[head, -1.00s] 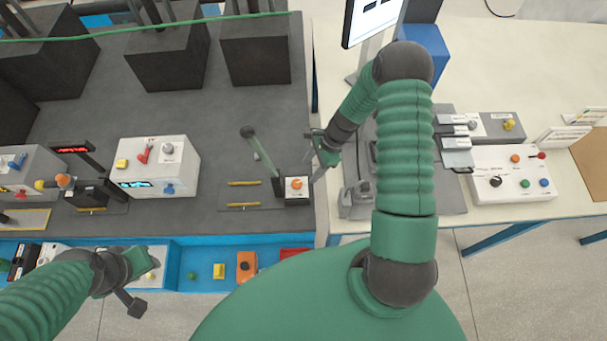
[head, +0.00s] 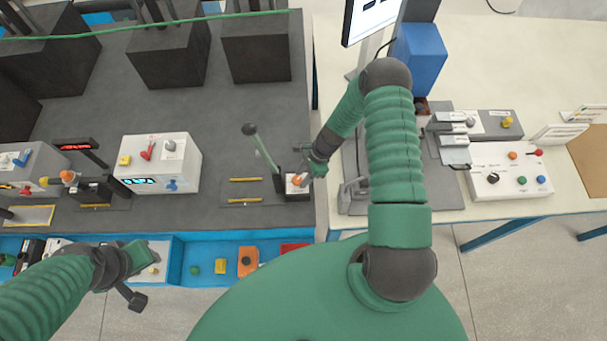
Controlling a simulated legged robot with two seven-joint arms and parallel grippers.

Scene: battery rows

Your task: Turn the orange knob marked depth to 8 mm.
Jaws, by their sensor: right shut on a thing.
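A small orange knob (head: 296,180) sits on a small white-topped block beside a lever press (head: 262,150), at the right edge of the dark bench. Its marking and pointer are too small to read. My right gripper (head: 304,177) is down at this knob from the upper right and is shut on it, covering part of it. My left gripper (head: 145,280) hangs low at the left over the blue trough, away from the knob; its jaw opening is not clear.
A white box (head: 160,163) with coloured knobs stands to the left on the bench. A blue trough (head: 178,255) with small parts runs along the front. A cream table (head: 500,60) at the right holds a knob panel (head: 510,182) and a screen (head: 372,18).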

